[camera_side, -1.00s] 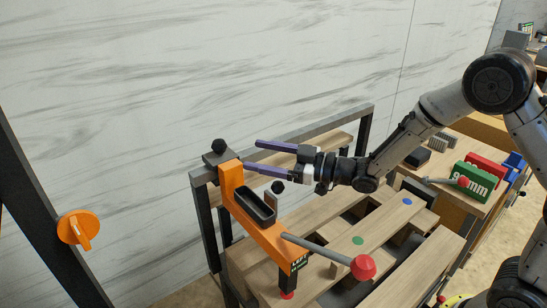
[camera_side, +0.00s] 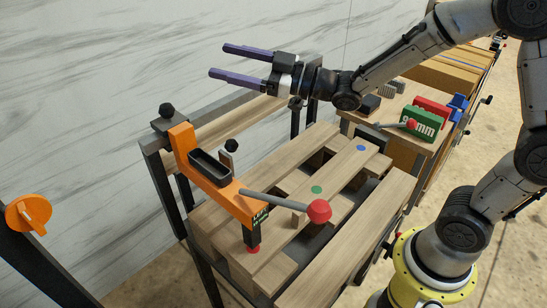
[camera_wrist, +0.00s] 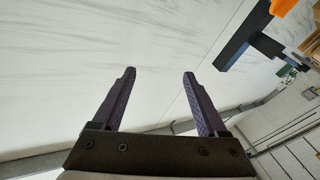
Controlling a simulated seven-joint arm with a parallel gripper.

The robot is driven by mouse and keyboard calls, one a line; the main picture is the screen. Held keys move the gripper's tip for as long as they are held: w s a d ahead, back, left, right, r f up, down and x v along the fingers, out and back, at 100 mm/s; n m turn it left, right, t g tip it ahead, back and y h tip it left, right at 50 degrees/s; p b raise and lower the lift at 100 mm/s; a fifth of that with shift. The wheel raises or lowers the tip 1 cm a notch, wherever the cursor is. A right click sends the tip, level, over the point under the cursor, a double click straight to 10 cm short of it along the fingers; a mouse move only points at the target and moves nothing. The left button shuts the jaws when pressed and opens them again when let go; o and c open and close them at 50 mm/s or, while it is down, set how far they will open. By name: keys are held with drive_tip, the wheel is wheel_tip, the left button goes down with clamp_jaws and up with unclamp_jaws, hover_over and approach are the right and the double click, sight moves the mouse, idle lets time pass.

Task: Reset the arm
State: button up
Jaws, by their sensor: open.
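My gripper (camera_side: 233,64) is open and empty, its two purple fingers pointing left in the side view. It is up in the air above and behind the wooden bench, in front of the marble wall. In the wrist view my gripper (camera_wrist: 160,78) shows two spread fingers with nothing between them, the pale wall behind. The orange fixture (camera_side: 207,178) stands at the bench's left end, below the gripper and apart from it.
The slatted wooden bench (camera_side: 285,205) has a green dot and a blue dot. An orange knob (camera_side: 29,214) sits on a dark post at the left. Air around the gripper is clear.

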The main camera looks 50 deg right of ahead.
drive_tip(key=s+d+r+m+h, duration=0.3)
drive_tip(key=s+d+r+h, duration=0.2)
drive_tip(key=d+r, duration=0.1)
drive_tip(key=s+d+f+m+g+h, duration=0.2)
drive_tip(key=s+d+m+h, duration=0.2)
drive_tip(key=s, duration=0.3)
drive_tip(key=s+d+f+m+g, duration=0.1)
drive_tip(key=s+f+m+g, duration=0.1)
drive_tip(key=s+f+g, duration=0.7)
drive_tip(key=s+f, duration=0.5)
drive_tip(key=s, duration=0.4)
drive_tip(key=shift+f+g+h, duration=0.15)
drive_tip(key=shift+g+h, duration=0.15)
drive_tip(key=shift+h, duration=0.1)
